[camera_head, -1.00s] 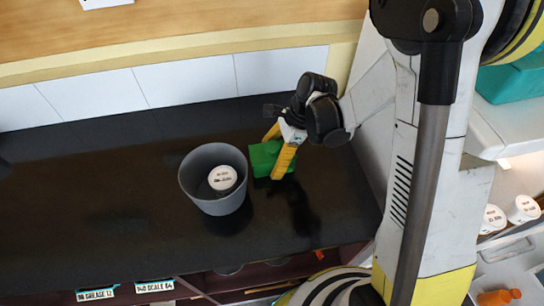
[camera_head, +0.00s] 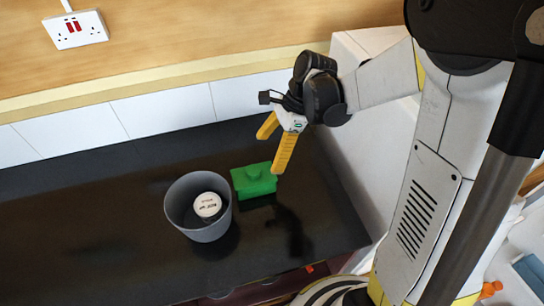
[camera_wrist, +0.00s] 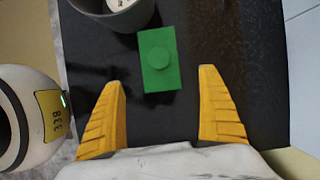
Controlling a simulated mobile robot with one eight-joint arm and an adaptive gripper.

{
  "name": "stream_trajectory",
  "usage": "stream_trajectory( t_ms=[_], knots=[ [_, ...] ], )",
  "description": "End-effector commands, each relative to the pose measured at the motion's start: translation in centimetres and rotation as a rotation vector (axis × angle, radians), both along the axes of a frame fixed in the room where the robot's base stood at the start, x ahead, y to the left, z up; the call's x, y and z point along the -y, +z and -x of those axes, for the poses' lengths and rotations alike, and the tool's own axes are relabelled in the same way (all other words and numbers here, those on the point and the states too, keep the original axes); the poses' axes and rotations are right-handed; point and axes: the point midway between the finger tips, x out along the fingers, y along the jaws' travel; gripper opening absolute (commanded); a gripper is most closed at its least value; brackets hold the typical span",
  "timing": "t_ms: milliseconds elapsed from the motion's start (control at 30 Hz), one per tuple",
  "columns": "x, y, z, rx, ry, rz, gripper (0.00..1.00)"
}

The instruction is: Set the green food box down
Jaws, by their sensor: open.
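The green food box (camera_head: 254,181) rests on the black countertop (camera_head: 100,225), just right of a grey bucket. It also shows in the wrist view (camera_wrist: 158,62), flat on the counter beyond the fingertips. My gripper (camera_head: 275,148) is open and empty, above and slightly to the right of the box. Its yellow fingers are apart from the box, and in the wrist view (camera_wrist: 165,85) they spread wide with bare counter between them.
The grey bucket (camera_head: 176,207) stands close left of the box and holds a white round lidded item (camera_head: 207,205). White tiles (camera_head: 165,106) and a wooden wall rise behind the counter. The counter's left side is clear.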

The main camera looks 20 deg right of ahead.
Motion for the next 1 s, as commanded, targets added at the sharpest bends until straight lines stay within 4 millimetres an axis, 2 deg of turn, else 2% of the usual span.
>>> stream_trajectory(
  t_ms=[167,300,500,600,767,800,1000],
  knots=[
    [0.5,3.4,1.8,0.166,0.178,0.079,0.88],
    [1.5,6.8,4.5,0.379,0.447,0.219,0.88],
    [3.3,10.2,8.6,0.635,0.873,0.472,0.88],
    [4.0,11.0,10.3,0.720,1.067,0.596,0.88],
    [4.8,11.6,11.9,0.791,1.281,0.738,0.88],
    [4.9,11.6,12.1,0.799,1.312,0.759,0.92],
    [4.9,11.1,11.5,0.797,1.443,0.749,0.92]
  ],
)
